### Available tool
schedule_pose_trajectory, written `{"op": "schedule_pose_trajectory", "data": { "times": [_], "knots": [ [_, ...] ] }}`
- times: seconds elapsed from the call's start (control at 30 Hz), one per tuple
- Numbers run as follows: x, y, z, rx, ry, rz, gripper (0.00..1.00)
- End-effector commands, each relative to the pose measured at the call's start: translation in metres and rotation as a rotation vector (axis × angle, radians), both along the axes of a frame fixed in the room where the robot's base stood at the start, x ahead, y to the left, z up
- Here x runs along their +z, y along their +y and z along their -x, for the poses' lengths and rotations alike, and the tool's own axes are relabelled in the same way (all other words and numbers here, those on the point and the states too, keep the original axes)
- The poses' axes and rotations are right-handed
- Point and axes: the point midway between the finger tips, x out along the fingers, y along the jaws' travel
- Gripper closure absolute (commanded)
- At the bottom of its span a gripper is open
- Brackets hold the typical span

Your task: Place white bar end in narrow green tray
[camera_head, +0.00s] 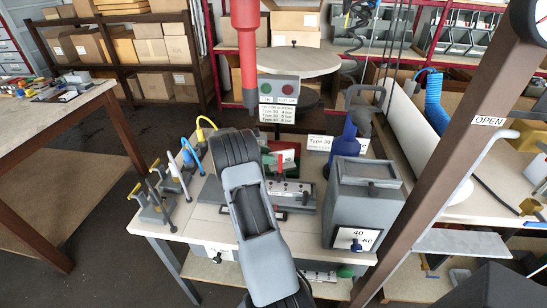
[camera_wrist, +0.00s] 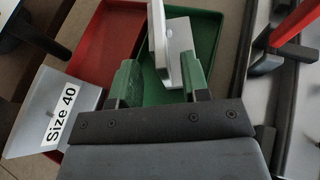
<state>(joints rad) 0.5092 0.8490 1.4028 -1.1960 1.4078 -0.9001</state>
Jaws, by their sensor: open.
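The white bar end (camera_wrist: 158,38) is a pale, angled piece with a flat plate. In the wrist view it stands over the green tray (camera_wrist: 207,32), tilted in the picture. I cannot tell whether it rests on the tray floor. My gripper (camera_wrist: 160,74) is open, with its two green fingers apart. The bar end is just beyond and between the fingertips, close to the right finger; I cannot tell if they touch. In the head view my arm hides the gripper and most of the tray area.
A red tray (camera_wrist: 108,30) lies left of the green one. A pale holder labelled "Size 40" (camera_wrist: 60,113) stands near the left finger. In the head view, a grey box (camera_head: 362,205) stands right of my arm, and several small clamp tools (camera_head: 163,195) stand left.

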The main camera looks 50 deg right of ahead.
Motion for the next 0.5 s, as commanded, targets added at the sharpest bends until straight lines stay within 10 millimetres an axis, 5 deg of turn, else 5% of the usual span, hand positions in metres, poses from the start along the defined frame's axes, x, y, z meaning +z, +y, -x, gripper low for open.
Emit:
{"op": "schedule_pose_trajectory", "data": {
  "times": [0.5],
  "knots": [
    [0.031,0.061,-0.044,0.0,-0.001,0.0,0.58]
  ]
}}
